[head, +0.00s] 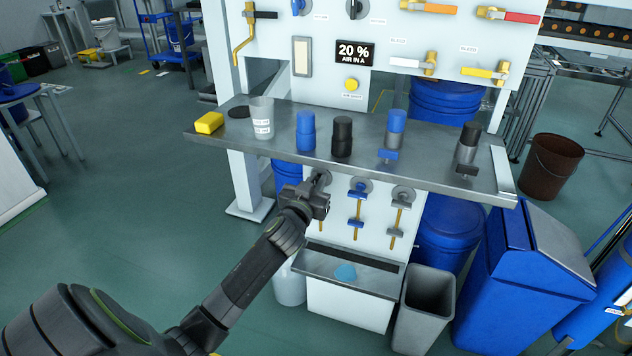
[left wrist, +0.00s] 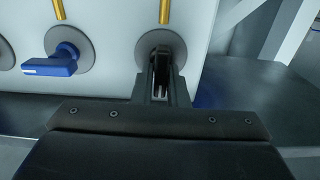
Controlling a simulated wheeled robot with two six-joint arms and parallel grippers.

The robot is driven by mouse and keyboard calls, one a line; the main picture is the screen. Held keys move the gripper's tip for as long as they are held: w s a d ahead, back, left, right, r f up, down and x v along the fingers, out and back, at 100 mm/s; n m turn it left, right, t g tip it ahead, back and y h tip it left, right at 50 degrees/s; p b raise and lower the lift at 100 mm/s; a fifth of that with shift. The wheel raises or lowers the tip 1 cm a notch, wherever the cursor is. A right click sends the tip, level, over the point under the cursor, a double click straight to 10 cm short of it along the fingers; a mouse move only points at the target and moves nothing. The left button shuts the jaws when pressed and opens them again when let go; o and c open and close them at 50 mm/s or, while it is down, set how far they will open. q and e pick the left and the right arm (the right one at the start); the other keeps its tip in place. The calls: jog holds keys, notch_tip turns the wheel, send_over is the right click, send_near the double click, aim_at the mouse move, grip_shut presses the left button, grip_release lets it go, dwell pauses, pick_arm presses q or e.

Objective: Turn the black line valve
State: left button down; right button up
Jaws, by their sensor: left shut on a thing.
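The lower front of the white panel carries a row of three small valves on round grey discs. My left gripper (head: 318,203) is at the leftmost one, the black line valve; its grey disc (head: 322,178) shows just above the gripper. In the left wrist view the jaws (left wrist: 161,82) are shut on its dark handle, in front of the grey disc (left wrist: 178,44). The fingers hide most of the handle, so its angle is unclear. My right gripper is not in view.
The blue-handled valve (head: 360,187) is close beside, and also shows in the left wrist view (left wrist: 58,64). A grey-handled valve (head: 403,193) is farther right. A metal shelf (head: 275,150) with bottles and a cup overhangs the valves. A tray (head: 318,262) juts out below.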

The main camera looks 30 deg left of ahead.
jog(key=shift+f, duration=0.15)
pick_arm(q)
jog(key=shift+m, duration=0.3)
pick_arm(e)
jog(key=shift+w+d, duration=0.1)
pick_arm(q)
jog(key=shift+p, duration=0.35)
jog(key=shift+d+m+p, duration=0.15)
jog(key=shift+m+p, duration=0.35)
jog(key=shift+m, duration=1.1)
jog(key=m+p, duration=0.1)
jog(key=m, duration=0.3)
jog(key=f+m+p, duration=0.1)
jog(key=m+p, duration=0.1)
jog(key=m, duration=0.3)
jog(key=m+p, duration=0.1)
jog(key=m, duration=0.3)
jog(key=shift+w+d+f+m, duration=0.1)
jog(key=shift+d+f+m, duration=0.1)
jog(key=shift+d+m, duration=0.2)
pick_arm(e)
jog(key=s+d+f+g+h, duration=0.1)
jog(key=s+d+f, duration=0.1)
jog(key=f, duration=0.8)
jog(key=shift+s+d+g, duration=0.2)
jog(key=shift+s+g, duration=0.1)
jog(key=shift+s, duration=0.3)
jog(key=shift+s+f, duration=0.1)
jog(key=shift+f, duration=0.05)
